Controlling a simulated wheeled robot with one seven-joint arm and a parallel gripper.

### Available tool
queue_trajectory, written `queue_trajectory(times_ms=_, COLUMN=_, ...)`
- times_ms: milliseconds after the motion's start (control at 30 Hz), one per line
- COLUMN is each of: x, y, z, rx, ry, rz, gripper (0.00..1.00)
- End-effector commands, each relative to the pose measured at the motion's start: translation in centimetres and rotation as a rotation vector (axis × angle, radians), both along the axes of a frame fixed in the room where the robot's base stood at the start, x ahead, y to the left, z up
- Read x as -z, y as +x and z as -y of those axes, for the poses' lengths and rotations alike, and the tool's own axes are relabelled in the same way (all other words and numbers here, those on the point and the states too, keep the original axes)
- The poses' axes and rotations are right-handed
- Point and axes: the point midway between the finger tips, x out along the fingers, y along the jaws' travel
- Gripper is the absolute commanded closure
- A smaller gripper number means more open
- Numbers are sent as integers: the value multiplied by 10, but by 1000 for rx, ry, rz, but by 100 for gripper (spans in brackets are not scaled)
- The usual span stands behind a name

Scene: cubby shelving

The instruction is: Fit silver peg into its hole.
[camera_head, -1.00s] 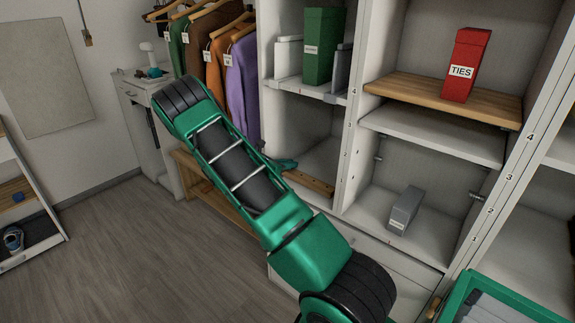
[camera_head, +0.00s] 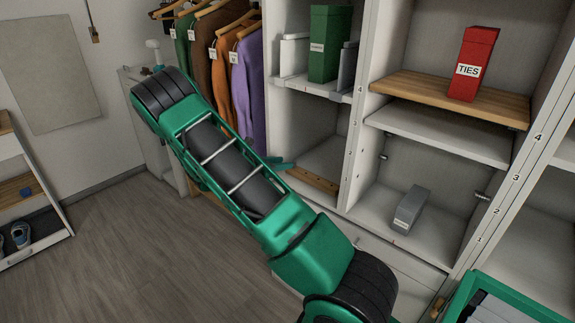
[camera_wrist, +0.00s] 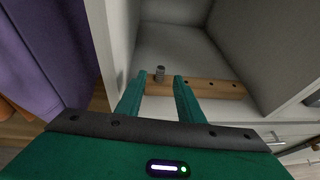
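The silver peg (camera_wrist: 160,74) stands upright in the wrist view, at the wooden strip (camera_wrist: 214,88) along the front of a low cubby. I cannot tell whether it is seated in a hole or only resting there. Dark holes show in the strip to the right of the peg. My gripper (camera_wrist: 157,84) is open, its two green fingers pointing at the strip, with the peg showing between and just beyond the fingertips. Nothing is held. In the head view the strip (camera_head: 314,180) shows in the low left cubby; the peg is hidden there, and only a green bit of my gripper shows.
The cubby's white left wall (camera_wrist: 112,40) is close beside my left finger. Hanging clothes (camera_head: 247,95) are left of the shelving. A grey box (camera_head: 411,208), a green box (camera_head: 329,45) and a red TIES box (camera_head: 473,62) stand in other cubbies. The floor (camera_head: 130,250) at left is clear.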

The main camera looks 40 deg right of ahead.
Motion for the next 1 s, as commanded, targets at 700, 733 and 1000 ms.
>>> queue_trajectory(times_ms=700, x=-12, y=0, z=-33, rx=1, ry=0, rz=0, gripper=66)
queue_trajectory(times_ms=733, x=-12, y=0, z=-33, rx=1, ry=0, rz=0, gripper=66)
queue_trajectory(times_ms=1000, x=-13, y=-3, z=-32, rx=14, ry=12, rz=15, gripper=66)
